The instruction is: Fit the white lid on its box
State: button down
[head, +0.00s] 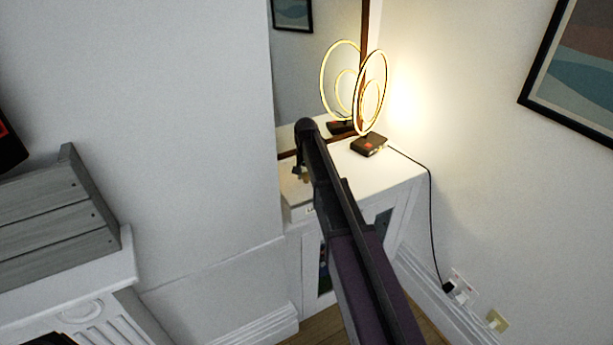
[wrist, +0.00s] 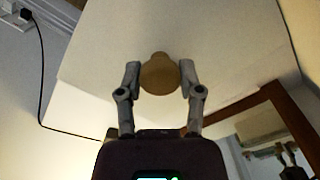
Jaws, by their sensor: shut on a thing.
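My gripper (head: 299,171) is over the left end of the white cabinet, partly hidden by my own arm. In the wrist view my gripper (wrist: 160,80) is shut on a round tan knob (wrist: 160,74), one finger on each side. The knob stands in front of a broad white surface, which appears to be the white lid (wrist: 220,50). In the head view a pale box (head: 297,213) shows below the gripper, with a small dark mark on its front. My arm hides its right part. I cannot tell whether the lid touches the box or is seated.
The white cabinet (head: 400,183) stands in the corner. A lit ring lamp (head: 369,92) on a dark base stands behind and right of the gripper, its cable running to a wall socket (head: 461,288). A mirror (head: 300,70) rises behind. A grey slatted crate (head: 55,215) is far left.

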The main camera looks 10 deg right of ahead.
jog(key=shift+f+b, duration=0.3)
jog(key=shift+f, duration=0.25)
jog(key=shift+f+b, duration=0.5)
dwell(1.9)
dwell(0.4)
jog(key=shift+c, duration=0.8)
grip_release()
jog(key=shift+o, duration=0.8)
jog(key=shift+r, duration=0.1)
jog(key=shift+r+p, duration=3.45)
jog(key=shift+p, duration=0.05)
